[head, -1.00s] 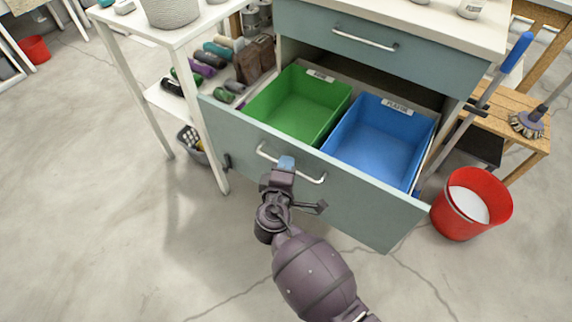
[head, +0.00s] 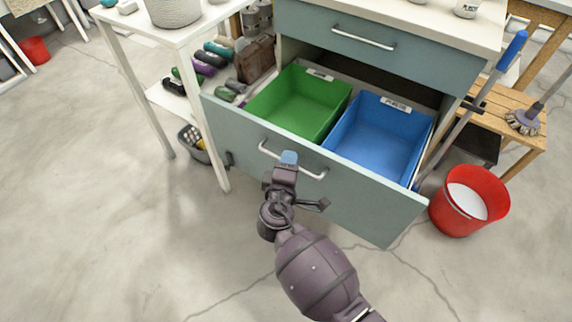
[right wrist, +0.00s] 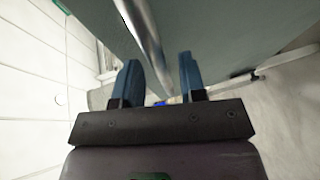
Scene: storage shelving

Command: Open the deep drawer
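The deep drawer (head: 350,205) of the grey-blue cabinet stands pulled out. A green bin (head: 300,105) and a blue bin (head: 380,140) sit inside it. Its metal bar handle (head: 312,174) is on the front panel. My left gripper is not in view.
A closed upper drawer (head: 400,55) is above. A red bucket (head: 478,215) stands on the floor close to the drawer's right end. A white side table (head: 205,110) stands at its left. The concrete floor in front is clear.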

